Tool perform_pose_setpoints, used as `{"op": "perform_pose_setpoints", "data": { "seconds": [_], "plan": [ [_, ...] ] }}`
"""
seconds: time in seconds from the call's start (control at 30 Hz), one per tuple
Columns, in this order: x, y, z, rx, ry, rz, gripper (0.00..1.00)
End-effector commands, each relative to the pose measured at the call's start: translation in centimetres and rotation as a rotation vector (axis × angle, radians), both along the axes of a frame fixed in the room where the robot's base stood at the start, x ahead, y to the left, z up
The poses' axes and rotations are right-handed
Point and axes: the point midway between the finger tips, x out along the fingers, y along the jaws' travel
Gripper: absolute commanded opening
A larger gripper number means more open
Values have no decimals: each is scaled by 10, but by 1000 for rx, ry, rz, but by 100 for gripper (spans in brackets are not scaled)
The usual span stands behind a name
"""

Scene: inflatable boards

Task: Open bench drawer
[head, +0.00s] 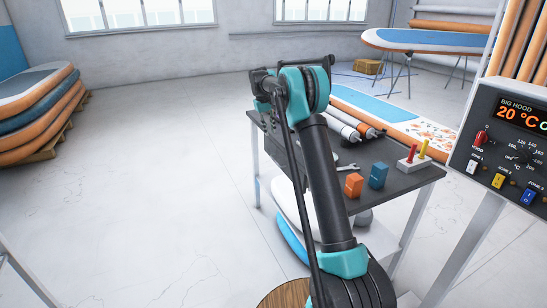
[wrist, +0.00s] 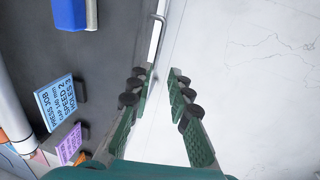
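The bench (head: 405,183) has a dark top and light legs and stands right of centre in the head view. The drawer front is not clearly seen there, as my arm crosses in front of the bench. In the wrist view the dark bench top (wrist: 105,45) fills the left side, with a pale edge. A thin grey bar handle (wrist: 159,32) runs along that edge, just beyond my fingertips. My gripper (wrist: 156,76) is open, its green fingers apart with nothing held between them. The handle's lower end lies close to the left finger; contact cannot be told. The gripper is hidden in the head view.
On the bench are rolls (head: 345,125), an orange block (head: 354,185), a blue block (head: 378,175) and a white holder (head: 413,165). A control panel (head: 505,145) stands at right. Stacked boards (head: 38,100) are at left. Open floor (head: 165,150) lies left of the bench.

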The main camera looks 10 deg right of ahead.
Motion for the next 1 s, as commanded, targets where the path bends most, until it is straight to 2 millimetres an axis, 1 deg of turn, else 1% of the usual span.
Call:
{"op": "perform_pose_setpoints", "data": {
  "seconds": [0.17, 0.27, 0.8, 0.9, 1.0],
  "plan": [
    [2, -2, -14, -1, 2, 1, 19],
    [3, -5, -30, 0, 1, 0, 19],
    [9, -24, -134, 0, 1, 0, 19],
    [10, -26, -149, 0, 1, 0, 19],
    [10, -28, -160, 0, 1, 0, 19]
  ]
}}
